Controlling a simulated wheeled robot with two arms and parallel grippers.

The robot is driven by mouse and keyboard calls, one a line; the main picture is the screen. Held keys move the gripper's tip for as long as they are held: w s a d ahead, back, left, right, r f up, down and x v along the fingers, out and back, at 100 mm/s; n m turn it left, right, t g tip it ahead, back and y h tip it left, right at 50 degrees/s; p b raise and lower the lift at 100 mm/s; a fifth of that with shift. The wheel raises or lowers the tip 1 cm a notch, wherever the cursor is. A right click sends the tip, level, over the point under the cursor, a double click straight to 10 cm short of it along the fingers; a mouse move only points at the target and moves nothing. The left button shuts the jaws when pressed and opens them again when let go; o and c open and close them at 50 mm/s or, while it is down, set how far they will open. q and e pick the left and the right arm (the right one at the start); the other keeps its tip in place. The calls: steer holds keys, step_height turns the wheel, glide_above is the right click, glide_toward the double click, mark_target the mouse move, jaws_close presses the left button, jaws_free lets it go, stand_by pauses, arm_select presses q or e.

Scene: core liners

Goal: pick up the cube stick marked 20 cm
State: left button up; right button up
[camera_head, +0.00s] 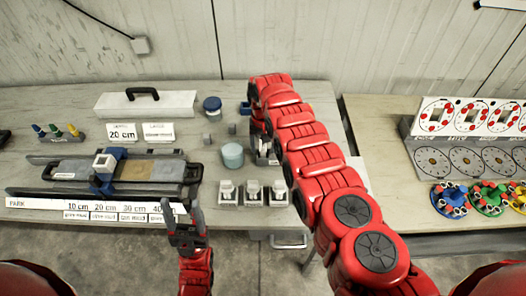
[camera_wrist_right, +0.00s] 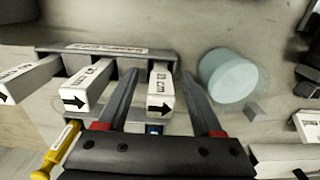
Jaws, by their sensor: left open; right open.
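Three white cube sticks with black arrows lie side by side at a dark rack bar (camera_wrist_right: 105,50) in the right wrist view. They are a left one (camera_wrist_right: 28,78), a middle one (camera_wrist_right: 88,84) and a right one (camera_wrist_right: 160,92). I cannot read their markings surely. My right gripper (camera_wrist_right: 160,72) is open, with its fingers on either side of the right stick, apart from it. In the head view my right arm hides most of the rack. My left gripper (camera_head: 183,198) is open and empty at the table's front edge.
A pale blue cylinder (camera_head: 232,155) stands beside the rack, with small grey cubes behind it. Three small white blocks (camera_head: 252,190) sit in front. A measuring bench (camera_head: 60,172) and ruler fill the left. A yellow-handled tool (camera_wrist_right: 52,150) lies near the sticks.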

steer(key=shift+w+f, duration=0.1)
steer(key=shift+f, duration=0.2)
jaws_close()
steer(key=shift+r, duration=0.15)
